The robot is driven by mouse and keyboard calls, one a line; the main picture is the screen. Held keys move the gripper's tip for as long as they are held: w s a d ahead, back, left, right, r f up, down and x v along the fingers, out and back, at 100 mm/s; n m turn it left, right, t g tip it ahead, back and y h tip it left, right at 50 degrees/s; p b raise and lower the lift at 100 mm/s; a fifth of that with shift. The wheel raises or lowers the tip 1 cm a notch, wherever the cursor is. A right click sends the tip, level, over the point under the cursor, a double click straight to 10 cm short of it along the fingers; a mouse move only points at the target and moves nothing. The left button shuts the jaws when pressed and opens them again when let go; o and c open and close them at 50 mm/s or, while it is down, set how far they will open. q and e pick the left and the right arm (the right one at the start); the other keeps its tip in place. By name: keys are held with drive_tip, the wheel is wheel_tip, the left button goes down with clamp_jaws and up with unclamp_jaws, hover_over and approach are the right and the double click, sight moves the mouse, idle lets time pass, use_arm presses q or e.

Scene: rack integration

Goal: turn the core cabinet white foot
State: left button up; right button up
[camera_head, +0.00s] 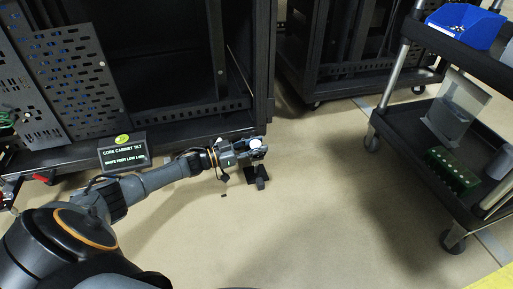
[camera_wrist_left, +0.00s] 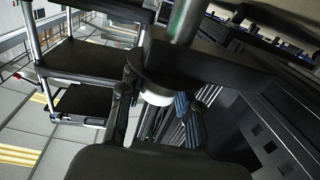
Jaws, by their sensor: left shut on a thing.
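The black core cabinet (camera_head: 150,125) stands open at the upper left in the head view. Its white foot (camera_head: 255,143) shows as a small white spot at the cabinet's front right corner. My left gripper (camera_head: 257,151) is there, shut on the white foot. In the left wrist view, the white foot (camera_wrist_left: 157,96) sits between the two fingers of the left gripper (camera_wrist_left: 158,108), under a dark beam. The fingers hide part of it. A small sign (camera_head: 123,155) reads "CORE CABINET TILT" and "WHITE FOOT LOW", with a number too small to read. My right gripper is not in view.
A black cart (camera_head: 400,130) stands at the right, with a blue bin (camera_head: 466,24) on top and a green block (camera_head: 452,171) on its lower shelf. Another cabinet on casters (camera_head: 345,85) is behind. The floor (camera_head: 300,220) between is clear.

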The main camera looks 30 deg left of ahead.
sight(257, 142)
use_arm(q)
drive_tip(key=shift+m+g+h, duration=0.5)
drive_tip(key=shift+h, duration=0.2)
drive_tip(key=o, duration=1.2)
wheel_tip(257, 142, up, 10)
